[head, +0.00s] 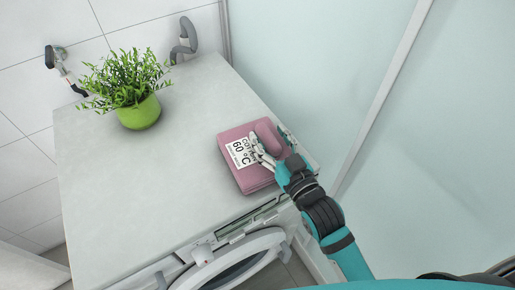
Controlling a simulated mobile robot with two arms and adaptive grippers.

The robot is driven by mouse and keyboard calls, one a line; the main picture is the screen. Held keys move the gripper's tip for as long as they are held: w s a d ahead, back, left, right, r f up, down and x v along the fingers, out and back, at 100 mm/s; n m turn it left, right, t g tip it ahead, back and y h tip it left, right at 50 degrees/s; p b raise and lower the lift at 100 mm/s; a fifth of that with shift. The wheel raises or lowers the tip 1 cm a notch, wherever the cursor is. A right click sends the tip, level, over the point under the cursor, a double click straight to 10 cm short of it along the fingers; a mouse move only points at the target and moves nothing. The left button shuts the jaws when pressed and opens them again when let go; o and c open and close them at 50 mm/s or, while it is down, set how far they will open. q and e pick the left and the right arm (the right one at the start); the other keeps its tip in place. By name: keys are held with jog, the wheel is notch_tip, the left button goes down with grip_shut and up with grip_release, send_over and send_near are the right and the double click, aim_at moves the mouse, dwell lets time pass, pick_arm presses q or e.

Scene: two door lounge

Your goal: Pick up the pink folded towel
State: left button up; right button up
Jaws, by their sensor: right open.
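The pink folded towel (231,136) lies on the white top of the washing machine, near its right front corner. A white label with "COTTON 60 °C" (241,152) is on its upper face. My right gripper (261,153) comes in from the lower right and is over the towel, its fingers at the towel's upper face beside the label. The gripper is open. Whether the fingers touch the cloth cannot be told, and the gripper hides part of the towel's right side. My left gripper is not in view.
A green pot with a leafy plant (139,112) stands at the back left of the white machine top (120,190). The round machine door (235,262) stands out at the front. A pale glass panel (310,60) rises along the right. The middle of the top is clear.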

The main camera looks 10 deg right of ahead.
grip_shut()
dwell(0.4)
jog(key=shift+r, duration=0.15)
